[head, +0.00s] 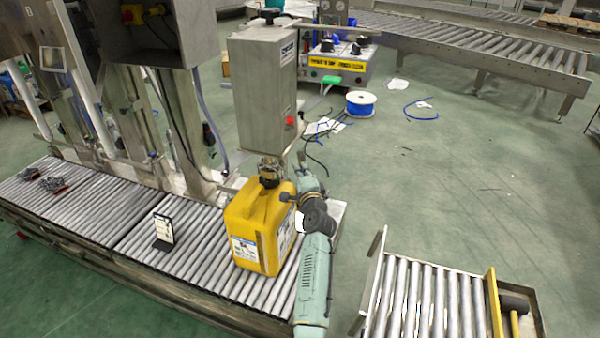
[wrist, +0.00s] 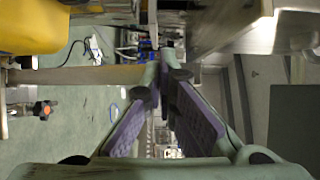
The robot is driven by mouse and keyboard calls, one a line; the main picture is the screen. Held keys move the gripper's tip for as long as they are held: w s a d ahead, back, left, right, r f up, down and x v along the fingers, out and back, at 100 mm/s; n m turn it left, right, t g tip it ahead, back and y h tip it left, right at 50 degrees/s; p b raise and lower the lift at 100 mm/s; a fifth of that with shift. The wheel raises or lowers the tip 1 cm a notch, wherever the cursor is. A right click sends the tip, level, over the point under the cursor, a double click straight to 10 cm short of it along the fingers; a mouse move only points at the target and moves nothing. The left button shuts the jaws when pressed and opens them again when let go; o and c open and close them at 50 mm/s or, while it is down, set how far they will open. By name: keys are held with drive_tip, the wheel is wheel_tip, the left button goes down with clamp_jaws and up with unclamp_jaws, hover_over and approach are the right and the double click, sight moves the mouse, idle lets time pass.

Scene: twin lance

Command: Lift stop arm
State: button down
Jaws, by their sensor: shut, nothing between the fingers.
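No part is clearly recognisable as the stop arm. In the wrist view a pale horizontal bar (wrist: 75,76) runs behind my fingers; I cannot tell whether it is the stop arm or whether I touch it. My gripper (wrist: 164,72) shows purple-padded fingers converging at the tips, shut and empty. In the head view my arm reaches up beside the right of a yellow jerrycan (head: 256,228), and the fingertips are hard to make out there. The jerrycan stands upright on the roller conveyor (head: 100,215) beneath a grey box machine (head: 265,90). It also shows in the wrist view (wrist: 35,28).
A short roller conveyor (head: 425,295) with a yellow end bar (head: 493,305) and a black-headed mallet (head: 514,304) stands at the lower right. A small sign (head: 163,230) stands on the main conveyor. A blue cable spool (head: 361,103) lies on the green floor, which is mostly clear at right.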

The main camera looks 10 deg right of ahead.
drive_tip(key=shift+w+d+r+b, duration=0.2)
drive_tip(key=shift+w+d+b, duration=0.35)
drive_tip(key=shift+w, duration=0.2)
drive_tip(key=shift+w+d+r+b, duration=0.2)
drive_tip(key=shift+w+d+b, duration=0.25)
drive_tip(key=shift+w+b, duration=0.25)
drive_tip(key=shift+w+d+r+b, duration=0.2)
drive_tip(key=shift+w+d+b, duration=0.35)
drive_tip(key=shift+w, duration=0.25)
drive_tip(key=s+p, duration=0.4)
drive_tip(key=s, duration=0.6)
drive_tip(key=shift+a, duration=0.3)
